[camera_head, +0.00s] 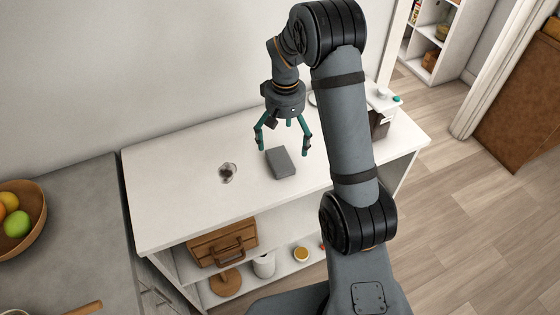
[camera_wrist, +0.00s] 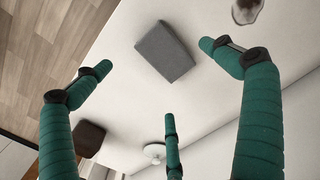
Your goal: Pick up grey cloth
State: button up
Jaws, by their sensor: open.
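The grey cloth (camera_head: 281,163) is a flat, folded dark grey block lying on the white top of the shelf unit. In the wrist view the cloth (camera_wrist: 164,52) lies at the upper middle, beyond the fingertips and between the two outer fingers. My gripper (camera_head: 284,145) has green fingers, spread open and empty. It hangs above the white top, pointing down, near the cloth. In the wrist view the fingers of my gripper (camera_wrist: 165,75) are apart and touch nothing.
A small glass with dark contents (camera_head: 227,173) stands left of the cloth. The white top (camera_head: 180,205) is clear around them. A dark box-like appliance (camera_head: 382,122) is at the right end. A fruit bowl (camera_head: 22,213) sits on the grey counter at far left.

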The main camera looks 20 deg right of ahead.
aim_at(285, 159)
notch_tip(285, 159, down, 3)
notch_tip(285, 159, down, 4)
jog(key=shift+s+f+p, duration=0.1)
jog(key=shift+s+p, duration=0.05)
jog(key=shift+p, duration=1)
jog(key=shift+f, duration=0.5)
jog(key=c, duration=0.3)
jog(key=c, duration=1)
